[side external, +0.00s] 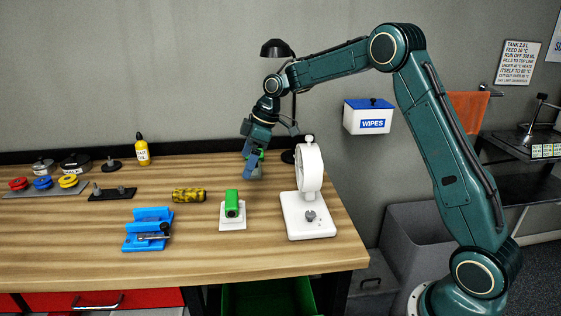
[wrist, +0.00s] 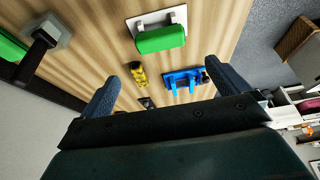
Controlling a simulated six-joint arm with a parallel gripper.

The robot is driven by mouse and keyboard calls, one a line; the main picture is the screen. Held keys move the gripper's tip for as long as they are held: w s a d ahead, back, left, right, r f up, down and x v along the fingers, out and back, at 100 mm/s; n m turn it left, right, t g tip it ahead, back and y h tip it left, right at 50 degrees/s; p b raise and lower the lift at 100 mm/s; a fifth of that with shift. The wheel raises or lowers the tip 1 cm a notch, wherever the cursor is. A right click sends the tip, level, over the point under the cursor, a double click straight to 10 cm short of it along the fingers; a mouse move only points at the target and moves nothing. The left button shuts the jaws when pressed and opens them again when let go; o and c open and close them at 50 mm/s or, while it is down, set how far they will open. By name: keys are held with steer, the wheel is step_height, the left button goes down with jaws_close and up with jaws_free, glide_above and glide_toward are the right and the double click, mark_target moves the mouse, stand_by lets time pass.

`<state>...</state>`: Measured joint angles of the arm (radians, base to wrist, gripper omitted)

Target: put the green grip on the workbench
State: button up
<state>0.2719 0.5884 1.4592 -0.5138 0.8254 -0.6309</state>
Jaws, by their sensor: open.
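Another green piece (side external: 262,154) shows partly behind my gripper; a green piece also shows at the wrist view's left edge (wrist: 10,48).
A white stand with a ring (side external: 311,166) is right of the grip. A yellow-and-black roll (side external: 189,195) and a blue fixture (side external: 148,229) lie to its left. A black lamp (side external: 277,48) stands behind. The bench front is largely clear.

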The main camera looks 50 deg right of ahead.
glide_toward(231, 197)
steer(key=shift+s+x, duration=0.2)
steer(key=shift+x, duration=2.25)
steer(key=shift+f, duration=0.15)
steer(key=shift+x, duration=2.5)
steer(key=shift+c, duration=0.4)
steer(key=c, duration=0.7)
steer(key=shift+c, duration=0.2)
step_height(231, 197, up, 20)
